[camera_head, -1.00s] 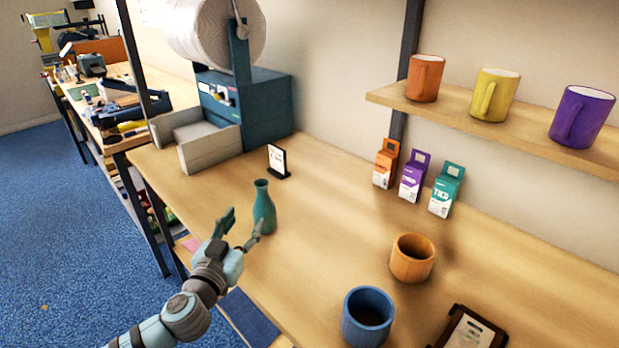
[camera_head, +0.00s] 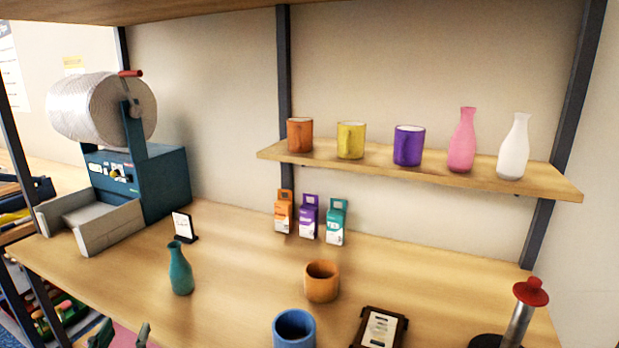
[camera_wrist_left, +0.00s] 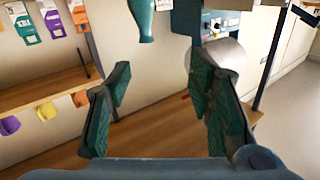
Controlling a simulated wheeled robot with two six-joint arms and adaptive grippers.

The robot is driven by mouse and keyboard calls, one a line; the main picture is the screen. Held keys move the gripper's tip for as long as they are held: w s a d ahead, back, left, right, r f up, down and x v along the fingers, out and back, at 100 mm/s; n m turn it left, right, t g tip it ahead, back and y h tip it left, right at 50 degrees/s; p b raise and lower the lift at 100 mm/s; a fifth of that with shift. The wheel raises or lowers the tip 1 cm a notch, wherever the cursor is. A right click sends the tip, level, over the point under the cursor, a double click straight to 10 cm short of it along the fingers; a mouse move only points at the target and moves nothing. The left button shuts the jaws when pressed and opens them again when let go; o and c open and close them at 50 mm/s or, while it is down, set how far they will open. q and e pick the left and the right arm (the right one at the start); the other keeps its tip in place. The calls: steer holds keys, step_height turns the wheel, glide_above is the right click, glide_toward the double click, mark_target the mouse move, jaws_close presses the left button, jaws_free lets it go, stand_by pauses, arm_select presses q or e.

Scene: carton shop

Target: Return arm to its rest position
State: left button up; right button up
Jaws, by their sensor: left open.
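My left gripper (camera_head: 121,335) shows only by its fingertips at the bottom left edge of the head view. In the left wrist view my left gripper (camera_wrist_left: 165,95) has its two fingers spread wide, with nothing between them. A teal vase (camera_head: 180,270) stands upright on the wooden table (camera_head: 235,235), beyond the fingertips and apart from them. The teal vase also shows at the top of the left wrist view (camera_wrist_left: 143,20). My right gripper is in neither view.
An orange cup (camera_head: 321,283), a blue cup (camera_head: 294,330) and a dark-framed tablet (camera_head: 381,328) stand near the front. Small boxes (camera_head: 308,218) stand by the wall under a shelf (camera_head: 545,180) of mugs and vases. A wrap machine (camera_head: 160,185) is at the left.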

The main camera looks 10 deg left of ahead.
arm_select(q)
steer(key=s+a+f+m+g, duration=0.2)
steer(key=a+f+m, duration=0.1)
steer(key=f, duration=0.6)
steer(key=s+a+f+m+g, duration=0.1)
steer(key=a+f+m+g, duration=0.15)
steer(key=f, duration=0.55)
steer(key=s+a+f+g, duration=0.1)
steer(key=s+f+g, duration=0.1)
steer(key=s+f, duration=0.5)
steer(key=s+a+f+g, duration=0.1)
steer(key=s+f+g, duration=0.25)
steer(key=f, duration=0.75)
steer(key=s+d+f+n+g+h, duration=0.1)
steer(key=s+d+f+g, duration=0.15)
steer(key=s+f, duration=0.4)
steer(key=s+d+f+g+h, duration=0.1)
steer(key=s+d+f, duration=0.2)
steer(key=s+f, duration=0.3)
steer(key=s+d+f+n+g+h+p, duration=0.1)
steer(key=s+d+f, duration=0.4)
steer(key=s+d, duration=0.8)
steer(key=shift+s+d+f+n+g+h, duration=0.25)
steer(key=shift+d+n+g+h, duration=0.25)
steer(key=shift+d+g, duration=0.3)
